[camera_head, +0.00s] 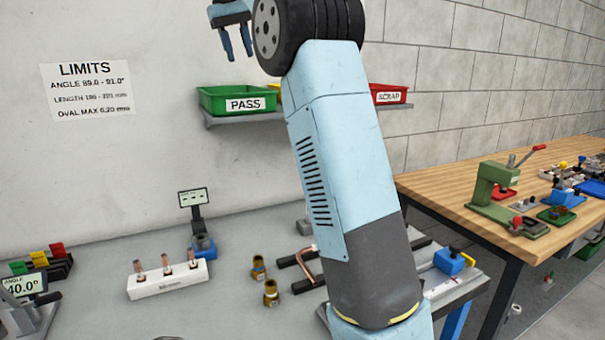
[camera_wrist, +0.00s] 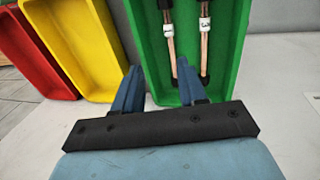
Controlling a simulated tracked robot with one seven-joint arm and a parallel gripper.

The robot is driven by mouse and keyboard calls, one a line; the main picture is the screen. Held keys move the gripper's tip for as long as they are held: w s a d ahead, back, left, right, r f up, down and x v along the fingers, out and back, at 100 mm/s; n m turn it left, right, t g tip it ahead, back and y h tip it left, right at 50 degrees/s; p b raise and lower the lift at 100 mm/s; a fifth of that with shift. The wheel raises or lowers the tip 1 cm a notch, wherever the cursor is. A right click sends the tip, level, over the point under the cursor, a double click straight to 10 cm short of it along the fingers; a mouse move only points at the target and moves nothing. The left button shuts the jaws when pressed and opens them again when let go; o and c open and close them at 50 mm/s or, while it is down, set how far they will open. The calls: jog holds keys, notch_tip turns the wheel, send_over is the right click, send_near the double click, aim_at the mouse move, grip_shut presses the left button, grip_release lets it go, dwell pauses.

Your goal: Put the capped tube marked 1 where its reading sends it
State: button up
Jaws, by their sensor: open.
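My gripper (camera_head: 234,42) is raised above the green PASS bin (camera_head: 207,104) on the wall shelf. In the wrist view my gripper (camera_wrist: 160,78) is open, with nothing between its fingers. The green bin (camera_wrist: 240,20) there holds two thin copper tubes with dark ends and white labels, a left tube (camera_wrist: 172,52) and a right tube (camera_wrist: 204,52). I cannot read the labels, so I cannot tell which tube is marked 1. A bent copper tube (camera_head: 308,268) lies at a black forked holder on the bench.
A yellow bin (camera_wrist: 85,50) and a red bin (camera_wrist: 32,62), marked SCRAP (camera_head: 388,97) in the head view, stand beside the green one. A LIMITS sheet (camera_head: 88,88) hangs on the wall. An angle gauge (camera_head: 22,287) reads 40.0°. A white block (camera_head: 165,284) holds three copper-coloured pieces.

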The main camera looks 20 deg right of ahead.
jog(key=s+d+f+t+y, duration=0.1)
jog(key=s+d+f, duration=0.1)
jog(key=s, duration=0.8)
jog(key=s+f+t+y, duration=0.1)
jog(key=s+f+t, duration=0.3)
jog(key=s+f, duration=2.1)
jog(key=shift+s+d+f+y, duration=0.15)
jog(key=shift+s+f+y, duration=0.2)
jog(key=shift+s, duration=0.85)
